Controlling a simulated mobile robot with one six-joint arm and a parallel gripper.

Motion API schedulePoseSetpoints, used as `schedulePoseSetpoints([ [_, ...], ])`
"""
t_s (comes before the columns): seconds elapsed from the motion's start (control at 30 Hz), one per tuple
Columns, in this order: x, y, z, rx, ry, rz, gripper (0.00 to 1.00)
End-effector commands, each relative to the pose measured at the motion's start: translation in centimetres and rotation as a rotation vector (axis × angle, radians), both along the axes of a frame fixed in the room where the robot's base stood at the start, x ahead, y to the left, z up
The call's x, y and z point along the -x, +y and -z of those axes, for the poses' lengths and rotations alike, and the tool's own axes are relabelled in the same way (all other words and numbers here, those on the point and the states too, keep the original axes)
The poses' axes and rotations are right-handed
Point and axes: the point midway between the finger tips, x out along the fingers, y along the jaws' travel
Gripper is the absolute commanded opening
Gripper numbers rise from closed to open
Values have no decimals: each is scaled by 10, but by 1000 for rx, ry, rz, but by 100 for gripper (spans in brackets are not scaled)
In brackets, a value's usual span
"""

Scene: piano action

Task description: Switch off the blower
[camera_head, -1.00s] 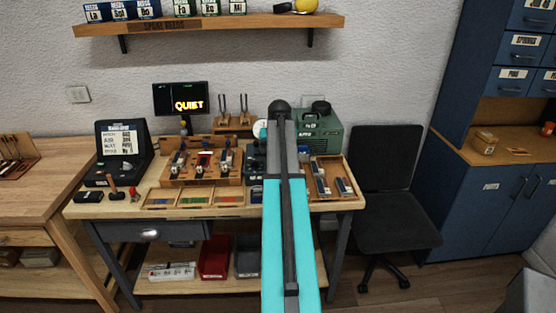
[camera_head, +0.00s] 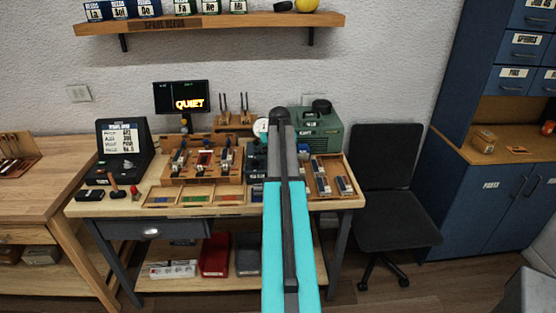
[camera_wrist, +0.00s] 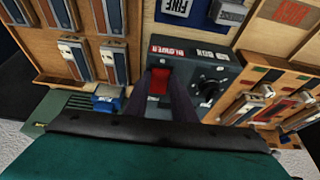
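The dark blower control box (camera_wrist: 205,78) carries a red "BLOWER" label (camera_wrist: 180,50), a red rocker switch (camera_wrist: 159,80) and a black round knob, seen in the wrist view. In the head view part of the box (camera_head: 256,165) shows just left of my arm. My gripper (camera_wrist: 161,92) is over the box. Its two dark fingers stand apart on either side of the red switch, with nothing held between them. I cannot tell whether they touch the switch. In the head view my arm hides the gripper.
A green machine (camera_head: 322,135) stands at the back right of the bench. A tray with metal parts (camera_head: 333,178) lies to the right and a wooden rack (camera_head: 202,160) to the left. A screen (camera_head: 181,98) reads "QUIET". A black chair (camera_head: 385,170) stands right of the bench.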

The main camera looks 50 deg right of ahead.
Motion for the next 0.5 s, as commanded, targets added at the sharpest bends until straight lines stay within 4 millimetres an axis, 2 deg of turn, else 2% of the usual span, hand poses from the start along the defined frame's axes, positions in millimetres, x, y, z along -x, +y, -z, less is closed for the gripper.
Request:
schedulePoseSetpoints([
  [0.5,-4,-6,-5,-80,67,2,1],
])
